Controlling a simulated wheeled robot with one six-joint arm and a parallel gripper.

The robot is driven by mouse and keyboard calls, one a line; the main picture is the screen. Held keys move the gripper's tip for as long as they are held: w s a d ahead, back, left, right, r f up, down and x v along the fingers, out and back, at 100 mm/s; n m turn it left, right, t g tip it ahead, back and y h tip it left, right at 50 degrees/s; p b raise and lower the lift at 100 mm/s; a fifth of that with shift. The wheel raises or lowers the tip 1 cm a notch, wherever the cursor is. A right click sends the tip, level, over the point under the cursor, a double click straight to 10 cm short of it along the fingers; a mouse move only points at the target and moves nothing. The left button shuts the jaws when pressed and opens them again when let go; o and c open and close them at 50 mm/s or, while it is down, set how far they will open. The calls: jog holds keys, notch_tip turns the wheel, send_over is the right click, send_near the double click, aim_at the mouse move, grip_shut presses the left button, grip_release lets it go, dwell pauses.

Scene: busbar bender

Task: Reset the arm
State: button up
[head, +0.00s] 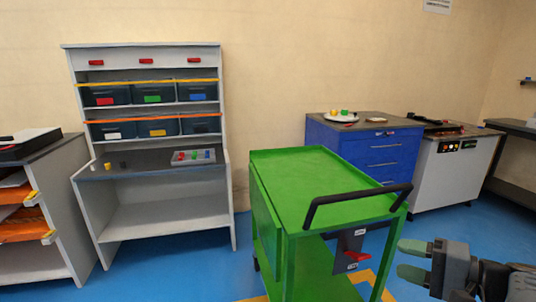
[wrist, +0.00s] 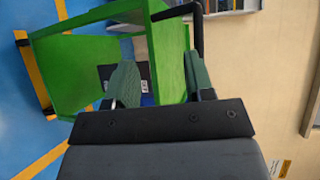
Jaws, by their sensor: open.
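My gripper (head: 413,261) is at the lower right of the head view, its two green-padded fingers apart with nothing between them. It is to the right of the green cart (head: 318,177), near the cart's handle end. In the wrist view my gripper (wrist: 160,82) also shows open and empty, with the green cart (wrist: 72,70) beyond the fingertips. The cart's black handle (head: 357,195) is above and to the left of my gripper in the head view. No contact with the cart is visible.
A grey shelf unit (head: 165,212) with bins stands at the back left. A blue drawer cabinet (head: 375,156) and a white machine cabinet (head: 455,177) stand behind the cart. A grey bench (head: 62,200) is at the far left. Blue floor (head: 190,275) is clear left of the cart.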

jog(key=s+a+r+n+g+h+p, duration=0.1)
jog(key=a+r+n+g+h+p, duration=0.2)
jog(key=p, duration=0.8)
jog(key=s+a+r+n+g+h+p, duration=0.1)
jog(key=a+r+n+g+h+p, duration=0.3)
jog(key=a+r+n+h+p, duration=0.3)
jog(key=a+h+p, duration=0.1)
jog(key=a+p, duration=0.2)
jog(key=p, duration=0.1)
jog(key=shift+s+a+r, duration=0.3)
jog(key=shift+d, duration=0.15)
